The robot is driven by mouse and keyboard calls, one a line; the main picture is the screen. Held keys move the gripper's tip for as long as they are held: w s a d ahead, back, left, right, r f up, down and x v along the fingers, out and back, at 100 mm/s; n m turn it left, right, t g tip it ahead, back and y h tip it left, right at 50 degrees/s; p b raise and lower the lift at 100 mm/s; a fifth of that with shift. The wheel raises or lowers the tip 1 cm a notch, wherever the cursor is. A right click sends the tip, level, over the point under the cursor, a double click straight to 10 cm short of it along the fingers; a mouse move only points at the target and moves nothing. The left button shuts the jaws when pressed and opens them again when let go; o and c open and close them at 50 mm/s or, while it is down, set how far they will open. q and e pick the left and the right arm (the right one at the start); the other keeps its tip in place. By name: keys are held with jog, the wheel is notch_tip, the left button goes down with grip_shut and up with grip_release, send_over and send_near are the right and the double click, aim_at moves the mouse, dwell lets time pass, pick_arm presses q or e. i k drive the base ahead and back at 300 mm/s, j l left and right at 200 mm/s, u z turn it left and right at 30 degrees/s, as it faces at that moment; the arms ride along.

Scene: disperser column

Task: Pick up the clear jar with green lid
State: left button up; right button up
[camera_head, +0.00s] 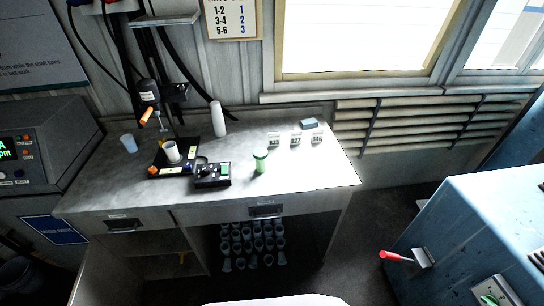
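The jar with a green lid (260,160) stands upright on the grey workbench (310,173), right of the middle of its top and near the front edge. Its body looks greenish, and its contents are too small to tell. Neither of my grippers shows in the head view, so nothing is seen touching the jar.
A black control box (212,181) sits just left of the jar. Further left are a disperser stand with a white cup (171,151) and a blue cup (129,143). A white cylinder (218,119) and numbered tags (296,139) stand behind. A blue cabinet (475,225) is at right.

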aim_at(261, 165)
jog(key=i+j+z, duration=0.2)
jog(key=j, duration=0.3)
jog(key=i+j+z, duration=0.2)
jog(key=j, duration=0.3)
jog(key=j+z, duration=0.2)
jog(key=j, duration=0.3)
